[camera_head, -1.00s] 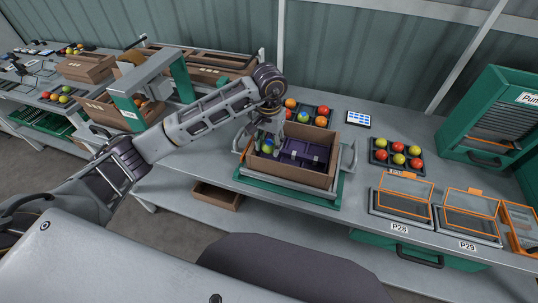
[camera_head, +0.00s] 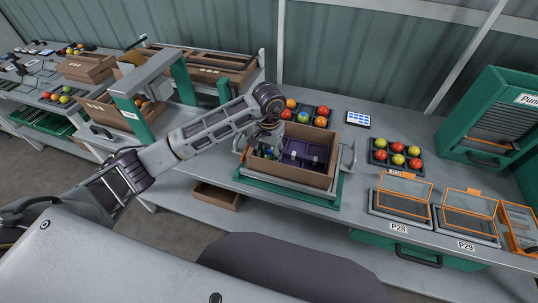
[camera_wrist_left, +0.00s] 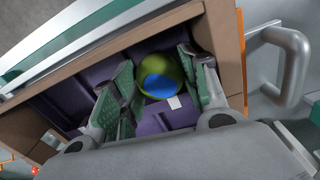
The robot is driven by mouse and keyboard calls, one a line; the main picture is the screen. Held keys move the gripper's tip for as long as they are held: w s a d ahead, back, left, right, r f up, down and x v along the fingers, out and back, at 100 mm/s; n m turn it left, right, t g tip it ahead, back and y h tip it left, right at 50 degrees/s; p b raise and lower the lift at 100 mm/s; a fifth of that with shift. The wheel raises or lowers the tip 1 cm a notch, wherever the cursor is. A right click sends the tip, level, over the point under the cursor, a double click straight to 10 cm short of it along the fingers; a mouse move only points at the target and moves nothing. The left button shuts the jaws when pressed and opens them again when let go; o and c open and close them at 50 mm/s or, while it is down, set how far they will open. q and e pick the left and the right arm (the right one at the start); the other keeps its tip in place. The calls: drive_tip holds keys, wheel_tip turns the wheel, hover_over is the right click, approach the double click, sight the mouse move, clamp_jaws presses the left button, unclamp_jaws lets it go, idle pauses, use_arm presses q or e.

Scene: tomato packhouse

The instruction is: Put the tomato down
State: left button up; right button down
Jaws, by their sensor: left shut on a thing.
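A green tomato with a blue patch (camera_wrist_left: 160,68) sits between the two green-padded fingers of my left gripper (camera_wrist_left: 158,90), which is shut on it. The gripper and tomato are low inside a brown cardboard box (camera_head: 315,180) with a purple divided insert (camera_head: 305,152). In the head view my left gripper (camera_head: 264,149) reaches into the left end of the box, and the tomato is mostly hidden there. In the left wrist view the tomato is over the purple insert (camera_wrist_left: 180,117); whether it touches the bottom I cannot tell. My right gripper is in neither view.
The box stands on a green-edged platform (camera_head: 290,193) with metal handles at its sides. Behind it is a dark tray of colored tomatoes (camera_head: 322,111) and a tablet (camera_head: 358,119). Another tomato tray (camera_head: 380,157) and orange-framed bins (camera_head: 402,197) stand to the right.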

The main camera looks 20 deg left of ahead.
sight(269, 152)
use_arm(q)
drive_tip(key=shift+f, duration=0.65)
drive_tip(key=o, duration=0.3)
drive_tip(key=shift+o, duration=0.8)
wheel_tip(269, 152, up, 2)
drive_tip(key=shift+r, duration=0.1)
wheel_tip(269, 152, up, 7)
drive_tip(key=shift+r+b, duration=0.1)
drive_tip(key=shift+b, duration=0.45)
drive_tip(key=shift+r, duration=1.45)
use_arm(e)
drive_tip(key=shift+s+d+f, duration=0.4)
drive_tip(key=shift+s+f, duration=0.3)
